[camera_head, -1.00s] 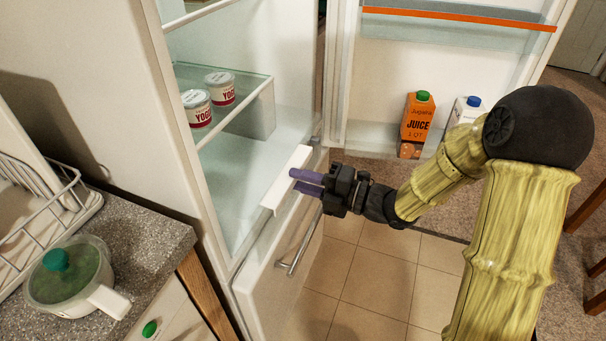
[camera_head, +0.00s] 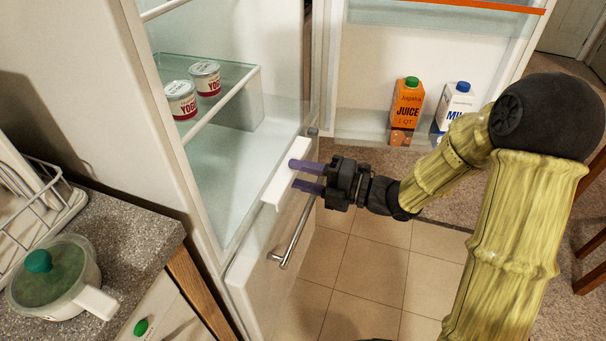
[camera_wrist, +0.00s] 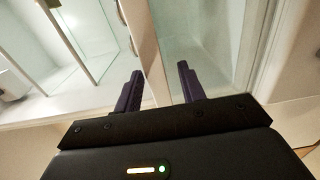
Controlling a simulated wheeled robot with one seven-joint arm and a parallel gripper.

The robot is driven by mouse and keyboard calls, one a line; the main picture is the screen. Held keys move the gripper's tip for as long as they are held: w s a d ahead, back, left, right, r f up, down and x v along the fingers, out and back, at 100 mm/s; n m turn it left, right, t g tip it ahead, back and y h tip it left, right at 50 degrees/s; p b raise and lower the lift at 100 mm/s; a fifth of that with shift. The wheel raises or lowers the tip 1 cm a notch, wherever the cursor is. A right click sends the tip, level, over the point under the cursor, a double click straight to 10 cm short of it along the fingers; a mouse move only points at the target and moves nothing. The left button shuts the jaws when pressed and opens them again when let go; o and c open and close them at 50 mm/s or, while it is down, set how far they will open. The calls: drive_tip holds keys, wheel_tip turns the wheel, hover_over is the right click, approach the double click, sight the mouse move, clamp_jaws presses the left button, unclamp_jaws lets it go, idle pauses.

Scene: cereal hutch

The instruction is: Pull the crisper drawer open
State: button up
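The crisper drawer shows its white front strip (camera_head: 287,172) low in the open fridge, below the glass shelf; its clear body lies behind the strip. It looks shut. My gripper (camera_head: 298,175) is at this strip, with its two purple fingers apart and pointing at it. In the wrist view, the pale strip (camera_wrist: 147,50) runs between the directions of the two fingertips (camera_wrist: 160,80). I cannot tell whether the fingers touch it. Nothing is held.
Two yogurt cups (camera_head: 193,90) stand on the glass shelf (camera_head: 225,75). The fridge door, open at the right, holds a juice carton (camera_head: 406,104) and a milk carton (camera_head: 456,106). A metal handle (camera_head: 297,235) sticks out below the drawer. A counter with a lidded pot (camera_head: 55,275) is at the left.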

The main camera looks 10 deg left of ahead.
drive_tip(key=shift+r, duration=0.1)
drive_tip(key=s+d+p, duration=0.1)
drive_tip(key=s+d, duration=0.1)
drive_tip(key=d, duration=1.5)
drive_tip(key=shift+s+d, duration=0.15)
drive_tip(key=shift+s, duration=0.15)
drive_tip(key=shift+w, duration=0.1)
